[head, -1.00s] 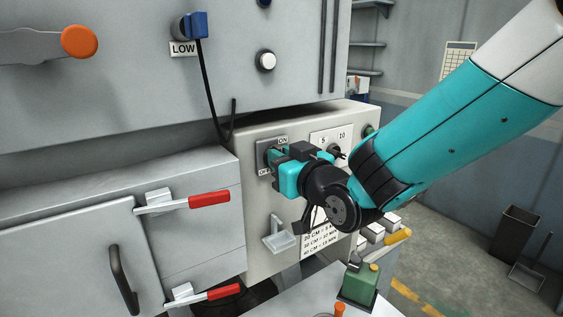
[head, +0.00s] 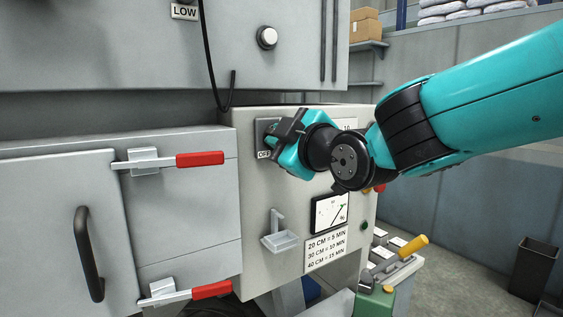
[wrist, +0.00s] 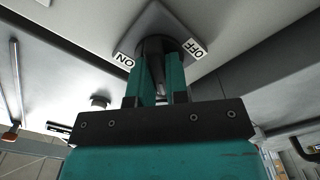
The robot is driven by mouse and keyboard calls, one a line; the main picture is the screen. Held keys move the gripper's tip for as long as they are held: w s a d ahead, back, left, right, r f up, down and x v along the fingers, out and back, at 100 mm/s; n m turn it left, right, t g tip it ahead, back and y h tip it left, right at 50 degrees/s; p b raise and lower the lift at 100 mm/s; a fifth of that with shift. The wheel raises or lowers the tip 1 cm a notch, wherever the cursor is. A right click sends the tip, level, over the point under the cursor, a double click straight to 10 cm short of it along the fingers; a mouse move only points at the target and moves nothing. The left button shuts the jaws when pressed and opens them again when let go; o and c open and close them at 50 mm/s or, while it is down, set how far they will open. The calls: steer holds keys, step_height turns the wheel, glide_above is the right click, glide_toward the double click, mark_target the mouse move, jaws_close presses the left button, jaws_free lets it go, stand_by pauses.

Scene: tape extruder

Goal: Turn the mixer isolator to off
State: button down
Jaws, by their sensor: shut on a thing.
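The mixer isolator is a dark rotary knob on a grey plate (head: 262,130) on the front of the grey control box. The OFF label (head: 264,154) shows at the plate's lower left; the ON label is hidden behind my gripper (head: 284,131) in the head view. In the wrist view the black knob (wrist: 157,45) stands between the ON label (wrist: 124,60) and the OFF label (wrist: 194,48). My gripper (wrist: 161,72) is shut on the knob there, one finger on each side. The knob's exact pointing direction is mostly hidden by the fingers.
A small grey bracket (head: 279,240), a dial gauge (head: 330,212) and a minutes chart (head: 325,248) are below the isolator. Red-handled latches (head: 200,159) stick out at the left. A green device (head: 374,302) stands at the lower right.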

steer(key=n+b, duration=0.4)
steer(key=shift+f+n+b, duration=0.3)
steer(key=shift+b, duration=0.05)
steer(key=shift+r+n+b, duration=0.1)
steer(key=shift+n+b, duration=1.2)
steer(key=shift+n, duration=0.1)
steer(key=c, duration=1.1)
jaws_free()
steer(key=shift+s, duration=0.1)
